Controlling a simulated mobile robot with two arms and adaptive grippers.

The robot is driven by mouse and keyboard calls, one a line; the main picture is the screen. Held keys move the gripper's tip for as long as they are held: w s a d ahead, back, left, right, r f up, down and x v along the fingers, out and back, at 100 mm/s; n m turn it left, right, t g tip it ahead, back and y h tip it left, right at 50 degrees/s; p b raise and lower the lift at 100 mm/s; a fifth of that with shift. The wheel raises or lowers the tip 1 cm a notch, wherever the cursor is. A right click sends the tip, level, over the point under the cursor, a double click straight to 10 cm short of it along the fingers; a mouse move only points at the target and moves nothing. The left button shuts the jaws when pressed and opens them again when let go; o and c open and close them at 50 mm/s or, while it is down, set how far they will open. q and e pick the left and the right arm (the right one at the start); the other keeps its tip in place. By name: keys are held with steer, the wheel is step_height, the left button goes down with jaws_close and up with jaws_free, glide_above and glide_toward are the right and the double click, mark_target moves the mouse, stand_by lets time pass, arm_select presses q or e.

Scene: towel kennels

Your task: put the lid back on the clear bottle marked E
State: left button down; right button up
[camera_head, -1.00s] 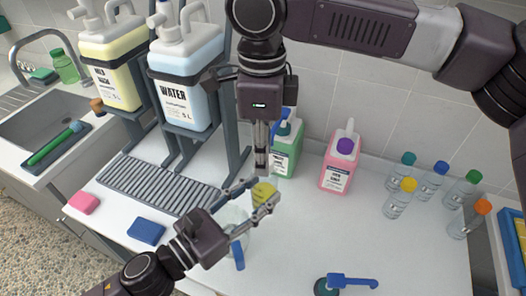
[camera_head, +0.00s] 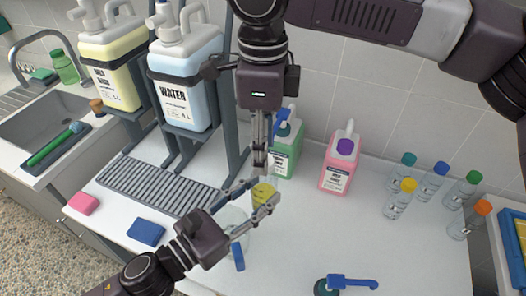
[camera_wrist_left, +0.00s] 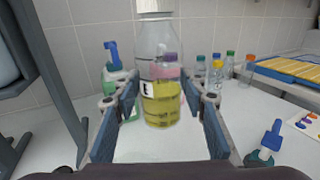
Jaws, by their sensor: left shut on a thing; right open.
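The clear bottle marked E (camera_wrist_left: 160,90) stands upright in the left wrist view, with yellow liquid in its lower part and its label facing me. My left gripper (camera_head: 258,198) is shut around its body, and the bottle (camera_head: 263,192) also shows in the head view. My right gripper (camera_head: 259,166) points down just above the bottle's top, with its jaws open. A greyish band shows at the bottle's mouth at the top edge of the wrist view. I cannot tell whether it is the lid or my right fingertips.
A green pump bottle (camera_head: 287,155) and a pink bottle (camera_head: 337,172) stand at the wall. Several small capped bottles stand at right. A blue pump top (camera_head: 350,282) is in front. The middle right counter is clear.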

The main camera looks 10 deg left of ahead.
steer(key=shift+s+r, duration=0.1)
steer(key=shift+r, duration=1.35)
steer(key=shift+c, duration=0.6)
